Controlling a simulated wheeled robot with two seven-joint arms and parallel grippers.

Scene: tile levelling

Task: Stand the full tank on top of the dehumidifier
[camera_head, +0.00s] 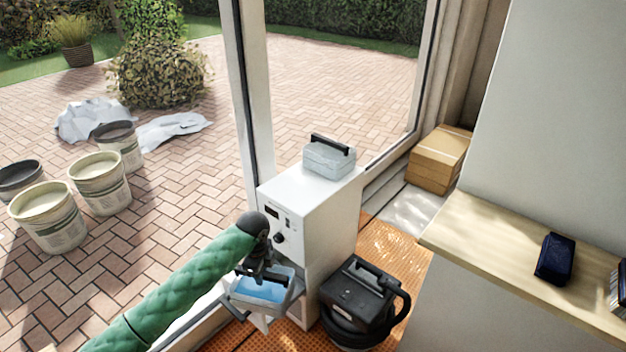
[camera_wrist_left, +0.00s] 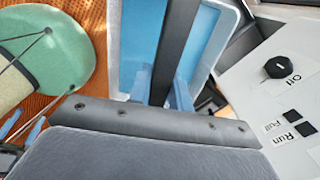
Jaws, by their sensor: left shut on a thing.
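The dehumidifier (camera_head: 290,205) is a white upright box by the glass door frame. Its front has a dark knob and small switches, and the knob marked Off (camera_wrist_left: 280,67) shows in the left wrist view. A tank with blue water (camera_head: 262,290) is low at its front; I cannot tell whether it is still partly inside. My left gripper (camera_head: 262,274) is shut on the tank's black handle, which runs between the fingers in the left wrist view (camera_wrist_left: 172,45). A second, pale clear tank (camera_head: 329,160) with a black handle stands on top of the dehumidifier. My right gripper is out of view.
A black vacuum-like machine (camera_head: 362,300) stands right of the dehumidifier on orange matting (camera_head: 385,235). A cardboard box (camera_head: 440,160) is behind it. A wooden shelf (camera_head: 490,240) holds a dark case (camera_head: 554,259). Buckets (camera_head: 48,218) stand on the paving outside.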

